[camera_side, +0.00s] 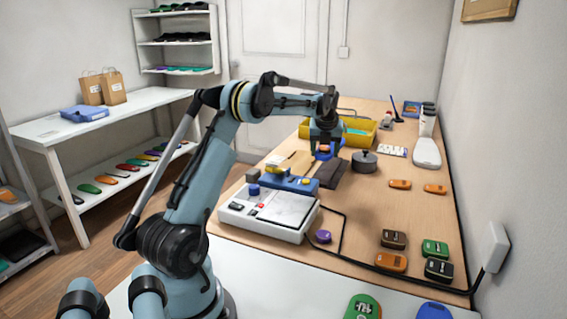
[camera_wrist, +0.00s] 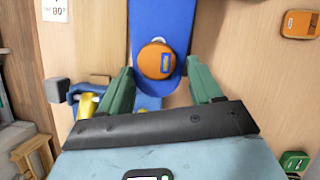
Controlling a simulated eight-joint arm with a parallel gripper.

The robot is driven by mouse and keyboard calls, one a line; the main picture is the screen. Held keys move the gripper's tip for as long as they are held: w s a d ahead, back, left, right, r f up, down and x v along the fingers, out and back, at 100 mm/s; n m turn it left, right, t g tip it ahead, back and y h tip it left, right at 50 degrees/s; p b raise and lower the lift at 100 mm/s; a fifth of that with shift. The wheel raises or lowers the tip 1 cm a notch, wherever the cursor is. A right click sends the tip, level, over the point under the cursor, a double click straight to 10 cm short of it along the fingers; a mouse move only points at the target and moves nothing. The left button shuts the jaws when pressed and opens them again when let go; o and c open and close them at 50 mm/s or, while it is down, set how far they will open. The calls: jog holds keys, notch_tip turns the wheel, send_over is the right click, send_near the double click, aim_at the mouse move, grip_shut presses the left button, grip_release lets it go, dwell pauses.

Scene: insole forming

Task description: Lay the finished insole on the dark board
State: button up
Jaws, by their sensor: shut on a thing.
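The insole is blue with a round orange heel piece; in the wrist view the blue insole (camera_wrist: 162,22) runs up out of the frame. My gripper (camera_wrist: 158,75) is shut on its heel end, with one green finger on each side. In the side view my gripper (camera_side: 326,148) points down over the table, and a bit of the blue and orange insole (camera_side: 322,156) shows beneath it. The dark board (camera_side: 331,173) lies flat just in front of it. How high the insole is above the table, I cannot tell.
A blue clamp fixture (camera_side: 292,182) and a white heating unit (camera_side: 268,210) stand in front of the board. A dark round weight (camera_side: 364,162) is right of it. A yellow tray (camera_side: 358,131) is behind. Orange pieces (camera_side: 400,184) lie to the right, with bare wood between.

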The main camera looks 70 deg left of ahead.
aim_at(325, 179)
jog(key=shift+w+a+f, duration=0.1)
jog(key=shift+w+f, duration=0.15)
jog(key=shift+f, duration=0.3)
jog(key=shift+w+a+f, duration=0.1)
jog(key=shift+w+f, duration=0.15)
jog(key=shift+f, duration=3.2)
jog(key=shift+f, duration=0.4)
jog(key=o, duration=1.2)
jog(key=shift+o, duration=0.2)
jog(key=shift+r, duration=4)
jog(key=shift+d, duration=0.1)
